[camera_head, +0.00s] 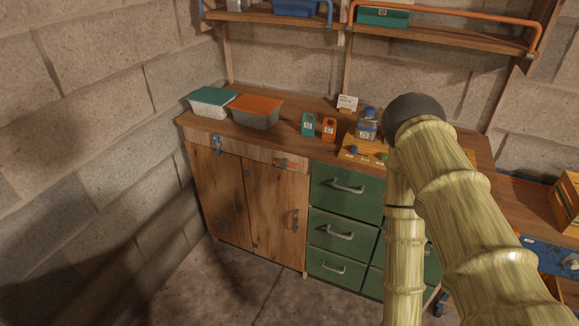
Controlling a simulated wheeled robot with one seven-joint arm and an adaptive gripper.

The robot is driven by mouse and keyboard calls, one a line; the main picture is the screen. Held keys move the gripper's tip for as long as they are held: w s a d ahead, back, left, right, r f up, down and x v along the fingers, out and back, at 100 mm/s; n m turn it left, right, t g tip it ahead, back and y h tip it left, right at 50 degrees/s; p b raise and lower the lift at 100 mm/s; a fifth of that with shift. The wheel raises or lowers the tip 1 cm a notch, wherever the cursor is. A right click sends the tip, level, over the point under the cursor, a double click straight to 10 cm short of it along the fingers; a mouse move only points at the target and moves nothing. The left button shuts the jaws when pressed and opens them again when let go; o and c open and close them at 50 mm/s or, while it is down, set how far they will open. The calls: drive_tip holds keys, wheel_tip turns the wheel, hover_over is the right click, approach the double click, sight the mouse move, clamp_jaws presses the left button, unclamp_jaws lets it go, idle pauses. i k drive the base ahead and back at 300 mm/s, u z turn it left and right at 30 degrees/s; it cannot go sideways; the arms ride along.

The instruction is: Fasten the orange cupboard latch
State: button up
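The orange cupboard latch (286,163) is on the wooden rail above the right door (277,210) of the low cupboard. Its bar looks roughly level, lying along the rail; its fine detail is too small to tell. A blue latch (217,143) sits above the left door (220,197) and stands upright. Both doors look closed. My arm fills the right side of the view, bent at a dark joint, with its forward part running down out of the frame. My gripper is not in view.
Green drawers (345,187) with grey handles stand right of the cupboard. The worktop holds a teal-lidded bin (212,102), an orange-lidded bin (256,110), small tagged items and a jar (367,124). The floor (240,285) before the cupboard is clear.

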sight(285, 163)
drive_tip(key=z, duration=0.8)
drive_tip(key=k, duration=0.65)
drive_tip(key=u, duration=1.15)
drive_tip(key=i, duration=0.5)
drive_tip(key=z, duration=0.05)
